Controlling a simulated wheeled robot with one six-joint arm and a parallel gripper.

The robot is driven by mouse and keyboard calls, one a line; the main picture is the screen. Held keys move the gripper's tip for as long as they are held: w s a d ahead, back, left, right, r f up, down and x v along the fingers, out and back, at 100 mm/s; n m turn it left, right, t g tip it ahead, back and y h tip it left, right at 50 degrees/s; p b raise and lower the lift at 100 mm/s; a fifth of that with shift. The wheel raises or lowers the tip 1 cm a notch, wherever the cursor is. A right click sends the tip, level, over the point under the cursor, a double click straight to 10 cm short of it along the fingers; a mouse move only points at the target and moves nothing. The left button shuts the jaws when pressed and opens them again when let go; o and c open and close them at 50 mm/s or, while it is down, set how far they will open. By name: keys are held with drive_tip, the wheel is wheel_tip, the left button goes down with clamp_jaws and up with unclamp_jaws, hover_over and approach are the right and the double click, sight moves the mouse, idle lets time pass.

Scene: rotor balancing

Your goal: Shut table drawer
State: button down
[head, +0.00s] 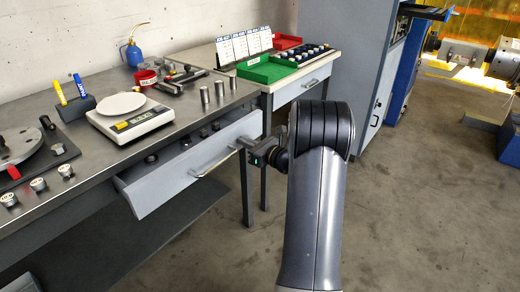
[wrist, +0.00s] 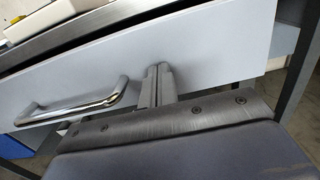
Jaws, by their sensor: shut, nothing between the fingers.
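The table drawer (head: 185,169) of the grey workbench is partly open, its front standing out from the bench and its inside showing in the head view. Its grey front also fills the upper part of the wrist view (wrist: 200,52). A metal bar handle (head: 214,164) is on the front; it shows at the left in the wrist view (wrist: 75,106). My gripper (head: 241,145) is shut and empty, its fingertips (wrist: 159,68) at the drawer front, to the right of the handle. I cannot tell for certain whether they touch it.
The workbench top (head: 172,140) carries a scale (head: 130,115), metal cylinders (head: 219,90) and a rotor disc (head: 25,148). A second table (head: 270,82) with green and red trays stands behind, with its own drawer (head: 300,85). The floor (head: 410,220) at right is clear.

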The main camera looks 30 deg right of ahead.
drive_tip(key=x, duration=1.1)
drive_tip(key=shift+w+r, duration=0.15)
drive_tip(key=shift+w, duration=0.05)
drive_tip(key=shift+a+r, duration=0.1)
